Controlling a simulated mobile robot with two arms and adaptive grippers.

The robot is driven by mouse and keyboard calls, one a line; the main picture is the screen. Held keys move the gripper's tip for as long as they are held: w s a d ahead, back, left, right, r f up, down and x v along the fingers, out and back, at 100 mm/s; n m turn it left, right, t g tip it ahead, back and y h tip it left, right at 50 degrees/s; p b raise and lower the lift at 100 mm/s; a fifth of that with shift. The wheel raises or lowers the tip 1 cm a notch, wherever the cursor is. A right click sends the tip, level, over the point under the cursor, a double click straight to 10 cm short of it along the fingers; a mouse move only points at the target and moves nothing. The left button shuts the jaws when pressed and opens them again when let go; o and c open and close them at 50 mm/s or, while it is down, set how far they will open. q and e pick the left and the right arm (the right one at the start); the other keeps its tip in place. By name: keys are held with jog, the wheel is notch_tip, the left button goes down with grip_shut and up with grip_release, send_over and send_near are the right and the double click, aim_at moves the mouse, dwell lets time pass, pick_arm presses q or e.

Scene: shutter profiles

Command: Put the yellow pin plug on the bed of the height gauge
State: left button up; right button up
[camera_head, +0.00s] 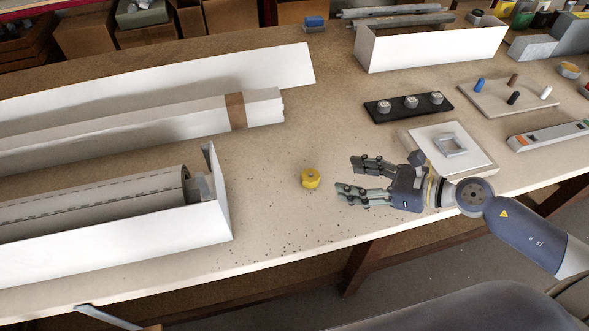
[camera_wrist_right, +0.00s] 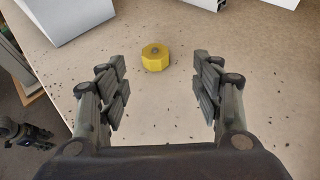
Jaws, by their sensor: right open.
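The yellow pin plug (camera_head: 310,178) stands on the bare table left of my right gripper (camera_head: 350,176). In the right wrist view the plug (camera_wrist_right: 155,57) is a short faceted yellow piece with a small dark centre on top. It sits just beyond the open fingers (camera_wrist_right: 157,80), between their lines, apart from both. My right gripper is open and empty. A white square block with a grey square frame on it (camera_head: 451,146) lies behind my right wrist; I cannot tell whether it is the height gauge.
Left are long white profiles (camera_head: 255,75) and a white open trough (camera_head: 215,222). At the right are a black strip with several metal knobs (camera_head: 396,116), a pegboard (camera_head: 500,100) and a white bar with coloured ends (camera_head: 548,134). Table around the plug is clear, with dark specks.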

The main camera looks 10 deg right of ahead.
aim_at(312, 174)
jog(key=p+x, duration=0.1)
jog(key=x, duration=0.2)
jog(key=shift+w+a, duration=0.2)
jog(key=shift+w+a+f+p, duration=0.2)
jog(key=shift+a+p, duration=0.05)
jog(key=shift+p, duration=0.05)
jog(key=shift+w+a+f+p, duration=0.1)
jog(key=shift+w+a+p, duration=0.2)
jog(key=shift+a+p, duration=0.25)
jog(key=p+x, duration=0.1)
jog(key=x, duration=0.2)
jog(key=shift+s+a+f, duration=0.1)
jog(key=shift+a, duration=0.2)
jog(key=shift+w+a+f, duration=0.25)
jog(key=shift+w+a, duration=0.05)
jog(key=shift+a, duration=0.05)
pick_arm(q)
jog(key=s+d+r, duration=0.1)
jog(key=s+r, duration=0.1)
jog(key=d+r, duration=0.1)
jog(key=r, duration=0.1)
jog(key=shift+s+d, duration=0.35)
jog(key=shift+s, duration=0.05)
pick_arm(e)
jog(key=c, duration=1.3)
